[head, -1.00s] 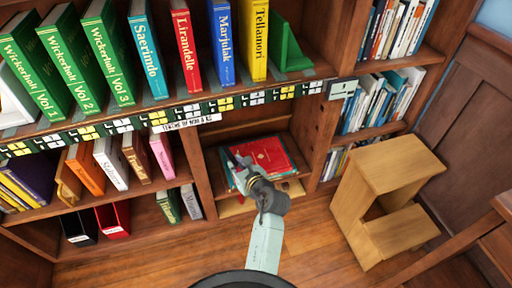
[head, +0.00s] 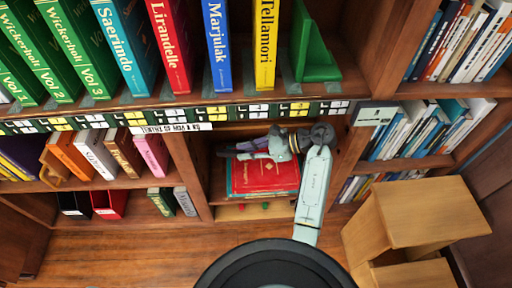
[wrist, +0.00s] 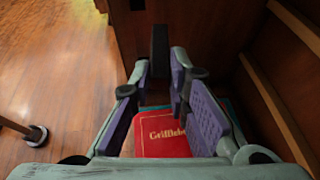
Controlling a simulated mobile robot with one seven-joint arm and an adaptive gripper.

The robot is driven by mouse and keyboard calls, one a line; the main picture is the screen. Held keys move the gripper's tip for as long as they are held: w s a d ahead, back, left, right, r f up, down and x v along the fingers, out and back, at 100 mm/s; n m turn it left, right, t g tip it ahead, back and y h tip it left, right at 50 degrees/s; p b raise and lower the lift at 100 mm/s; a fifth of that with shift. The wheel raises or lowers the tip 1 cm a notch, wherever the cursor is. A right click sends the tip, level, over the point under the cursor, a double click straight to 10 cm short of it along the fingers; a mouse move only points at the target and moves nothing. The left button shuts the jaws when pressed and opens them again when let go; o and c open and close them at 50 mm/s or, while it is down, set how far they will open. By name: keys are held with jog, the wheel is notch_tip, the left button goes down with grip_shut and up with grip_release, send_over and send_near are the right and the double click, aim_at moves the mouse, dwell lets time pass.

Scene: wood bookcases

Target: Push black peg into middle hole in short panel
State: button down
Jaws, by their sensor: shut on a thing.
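My gripper (head: 240,153) reaches left into the open lower compartment of the bookcase, above a red book. In the wrist view its purple-padded fingers (wrist: 162,75) are closed around a dark upright block, which looks like the black peg (wrist: 160,45). The peg sticks out beyond the fingertips, in front of a dark wood wall. In the head view the peg is too small to make out clearly. A short light-wood panel (head: 222,213) shows low at the compartment's front, with small green and red spots on it. Its middle hole cannot be made out.
The red book (head: 268,178) lies flat on a stack below my gripper. Shelf boards and uprights (head: 190,165) close in the compartment. A wooden step stool (head: 415,215) stands at the right. The floor (head: 120,245) at the front left is clear.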

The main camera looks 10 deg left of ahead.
jog(key=shift+s+d+r+n+g, duration=0.35)
jog(key=shift+s+d+n+g, duration=0.2)
jog(key=shift+n+g, duration=0.35)
jog(key=shift+d+f+h+b, duration=0.15)
jog(key=shift+h+b, duration=0.15)
jog(key=shift+b, duration=0.55)
jog(key=shift+s+a+b, duration=0.2)
jog(key=shift+s+a, duration=0.05)
jog(key=shift+a, duration=0.7)
jog(key=shift+s+a+b, duration=0.2)
jog(key=shift+a+b, duration=0.05)
jog(key=shift+a, duration=0.7)
jog(key=shift+s+a+b, duration=0.2)
jog(key=shift+s+a, duration=0.05)
jog(key=shift+a, duration=0.7)
jog(key=shift+b, duration=1.85)
jog(key=shift+s+a+b, duration=0.25)
jog(key=shift+a+b, duration=0.1)
jog(key=shift+a, duration=0.45)
jog(key=shift+s+a+b, duration=0.2)
jog(key=shift+a+b, duration=0.1)
jog(key=shift+a, duration=0.55)
jog(key=shift+s+a+b, duration=0.25)
jog(key=shift+a+b, duration=0.1)
jog(key=shift+a, duration=0.45)
jog(key=c, duration=1.5)
grip_release()
jog(key=shift+o, duration=0.2)
jog(key=shift+r, duration=0.2)
